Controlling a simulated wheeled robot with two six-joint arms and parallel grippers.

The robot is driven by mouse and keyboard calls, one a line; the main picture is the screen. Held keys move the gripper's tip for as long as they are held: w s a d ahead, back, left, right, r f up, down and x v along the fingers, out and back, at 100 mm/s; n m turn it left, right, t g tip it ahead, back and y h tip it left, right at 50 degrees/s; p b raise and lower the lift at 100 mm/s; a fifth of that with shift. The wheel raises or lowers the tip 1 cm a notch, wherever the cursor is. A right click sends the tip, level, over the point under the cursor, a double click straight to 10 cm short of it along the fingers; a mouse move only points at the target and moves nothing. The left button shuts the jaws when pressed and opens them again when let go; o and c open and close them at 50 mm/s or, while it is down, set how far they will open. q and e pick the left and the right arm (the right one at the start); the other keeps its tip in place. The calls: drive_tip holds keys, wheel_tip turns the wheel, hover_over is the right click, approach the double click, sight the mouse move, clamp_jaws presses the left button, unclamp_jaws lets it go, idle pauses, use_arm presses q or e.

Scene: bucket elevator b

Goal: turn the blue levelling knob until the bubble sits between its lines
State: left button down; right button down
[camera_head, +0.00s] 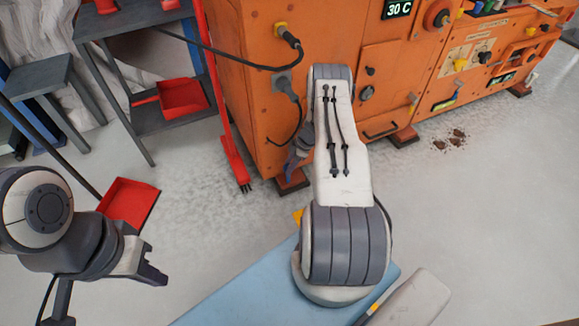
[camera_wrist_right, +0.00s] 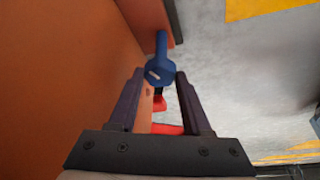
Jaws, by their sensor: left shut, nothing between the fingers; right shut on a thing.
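The blue levelling knob (camera_wrist_right: 159,71) shows in the right wrist view, on a blue stem running up to the underside of a dark red-brown part beside the orange machine (camera_wrist_right: 75,70). My right gripper (camera_wrist_right: 157,76) is shut on the knob, with one finger at each side. A pale mark shows on the knob's face. My left gripper (camera_head: 152,273) is shut and empty at the lower left of the head view, away from the machine. The bubble and its lines are not visible in either view.
The orange machine (camera_head: 330,30) also fills the top of the head view, with cables on its near side. A red dustpan (camera_head: 128,203) and a grey stool (camera_head: 45,80) are at left. Brown debris (camera_head: 450,139) lies on the mostly clear floor at right.

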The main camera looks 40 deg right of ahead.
drive_tip(key=shift+w+a+n, duration=0.1)
drive_tip(key=shift+w+n, duration=0.05)
drive_tip(key=shift+n, duration=0.15)
idle(0.4)
drive_tip(key=shift+c, duration=1.7)
unclamp_jaws()
drive_tip(key=p+v, duration=0.5)
drive_tip(key=v, duration=0.5)
drive_tip(key=shift+r, duration=0.2)
